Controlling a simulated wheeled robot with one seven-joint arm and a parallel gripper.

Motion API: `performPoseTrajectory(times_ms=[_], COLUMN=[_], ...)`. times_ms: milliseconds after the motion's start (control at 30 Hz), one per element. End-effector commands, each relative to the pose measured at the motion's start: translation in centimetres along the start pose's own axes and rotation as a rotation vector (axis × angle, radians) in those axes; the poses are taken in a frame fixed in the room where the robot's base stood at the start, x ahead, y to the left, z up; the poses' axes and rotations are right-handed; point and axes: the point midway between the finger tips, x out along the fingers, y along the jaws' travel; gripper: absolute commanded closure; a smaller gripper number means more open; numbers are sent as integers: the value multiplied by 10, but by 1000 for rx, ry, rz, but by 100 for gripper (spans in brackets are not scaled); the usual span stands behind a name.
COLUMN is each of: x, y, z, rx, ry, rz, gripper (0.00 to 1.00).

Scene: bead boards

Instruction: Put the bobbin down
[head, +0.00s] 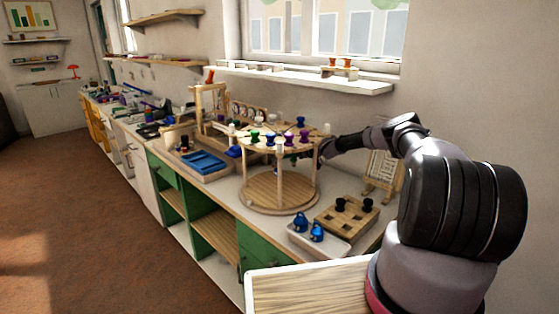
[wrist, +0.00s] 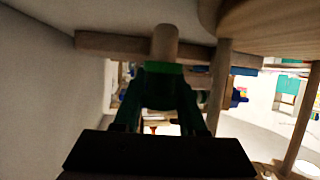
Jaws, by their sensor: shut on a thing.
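My gripper (wrist: 162,88) is shut on a dark green bobbin (wrist: 163,74), seen from close up in the wrist view. A pale wooden cylinder (wrist: 165,43) lines up with the bobbin's far end, in front of a wooden bar (wrist: 105,43). I cannot tell whether the cylinder touches the bobbin or the bar. In the head view my arm reaches behind the right side of the round two-level wooden stand (head: 275,192). Green, blue, purple and white bobbins sit on the stand's top disc.
The stand's round disc (wrist: 275,22) and a post (wrist: 220,85) are close on the right in the wrist view. A wooden block (head: 335,222) with black pieces, a white tray (head: 322,241) with blue items and a small rack (head: 383,172) stand nearby.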

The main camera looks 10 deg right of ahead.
Motion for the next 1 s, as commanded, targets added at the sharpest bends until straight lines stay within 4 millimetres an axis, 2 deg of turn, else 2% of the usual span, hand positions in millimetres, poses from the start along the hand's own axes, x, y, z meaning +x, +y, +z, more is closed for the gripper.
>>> performPoseTrajectory(times_ms=[33,233,467,767,800,833,867,1000], x=[8,21,48,51,51,51,51,51], y=[-1,0,0,1,1,1,1,1], z=[0,2,9,11,11,11,11,11], rx=[-1,0,0,0,0,0,0,0], ry=[0,-1,-1,0,0,0,0,0], rz=[0,0,1,1,1,1,1,1], gripper=[100,100,100,100,44,33,29,29])
